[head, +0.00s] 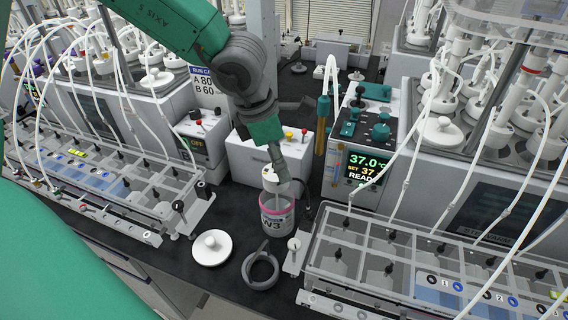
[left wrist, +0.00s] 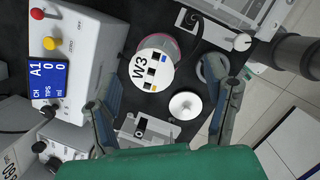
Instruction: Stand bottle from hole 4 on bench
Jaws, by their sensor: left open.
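A clear bottle with a pink shoulder band and the label W3 (head: 277,217) stands upright on the black bench (head: 228,274). Its white cap (head: 270,179) faces up; in the left wrist view the white top of the bottle (left wrist: 152,68) carries W3 and a square code. My left gripper (head: 292,186) is close above and beside the bottle in the head view. In the left wrist view its fingers are spread wide, and the bottle lies beyond the fingertips, apparently not gripped. Part of the bottle's far side is hidden. My right gripper is not in view. Hole 4 cannot be picked out.
A white round lid (head: 211,248) and a grey ring (head: 261,270) lie on the bench before the bottle. A white box with coloured knobs (head: 262,160) stands behind it. A heater reading 37.0 (head: 365,165) and tubed reactors stand right; another tubed rack stands left.

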